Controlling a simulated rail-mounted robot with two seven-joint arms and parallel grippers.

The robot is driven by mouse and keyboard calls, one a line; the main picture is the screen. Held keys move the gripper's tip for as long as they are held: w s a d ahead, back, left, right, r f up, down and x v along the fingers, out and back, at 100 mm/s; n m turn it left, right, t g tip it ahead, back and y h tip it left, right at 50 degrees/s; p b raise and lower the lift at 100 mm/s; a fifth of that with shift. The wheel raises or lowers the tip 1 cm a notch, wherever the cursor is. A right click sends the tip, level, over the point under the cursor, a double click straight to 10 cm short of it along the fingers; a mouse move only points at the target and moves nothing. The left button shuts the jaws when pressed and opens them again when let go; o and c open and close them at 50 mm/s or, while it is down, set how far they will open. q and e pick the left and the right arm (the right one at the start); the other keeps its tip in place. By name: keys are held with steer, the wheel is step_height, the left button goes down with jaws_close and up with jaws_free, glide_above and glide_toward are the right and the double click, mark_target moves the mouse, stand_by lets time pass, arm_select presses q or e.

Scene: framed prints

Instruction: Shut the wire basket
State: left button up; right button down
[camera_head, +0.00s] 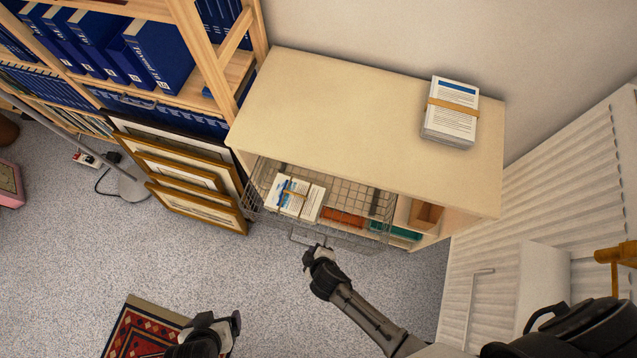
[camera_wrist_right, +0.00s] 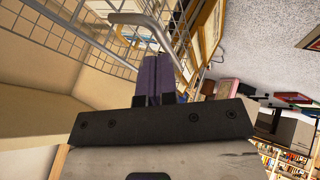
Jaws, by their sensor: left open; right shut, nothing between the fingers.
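The wire basket (camera_head: 258,205) is pulled out from the front of the cream cabinet (camera_head: 365,120). It holds a banded stack of papers (camera_head: 298,197) on its left side. Its handle (camera_head: 300,240) sticks out at the front; the bent metal handle also shows close up in the right wrist view (camera_wrist_right: 150,22). My right gripper (camera_head: 312,252) is shut and empty, right at the handle. In the right wrist view its fingertips (camera_wrist_right: 154,65) lie beside the handle bar; I cannot tell whether they touch. My left gripper (camera_head: 234,322) is open and empty, low over the floor, away from the basket.
A banded paper stack (camera_head: 451,110) lies on the cabinet top. Framed prints (camera_head: 185,180) lean left of the basket, beside a bookshelf (camera_head: 215,60) of blue binders. A radiator (camera_head: 545,190) stands right. A patterned rug (camera_head: 145,328) lies below; the carpet before the basket is clear.

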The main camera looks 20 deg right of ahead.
mark_target(316, 234)
arm_select(q)
steer(key=shift+d+f, duration=0.1)
steer(key=shift+f, duration=0.05)
arm_select(e)
steer(key=w+d, duration=0.2)
steer(key=w, duration=0.1)
steer(key=shift+w+d, duration=0.1)
steer(key=shift+d, duration=0.15)
arm_select(q)
steer(key=shift+d, duration=0.1)
arm_select(e)
steer(key=shift+w+d, duration=0.1)
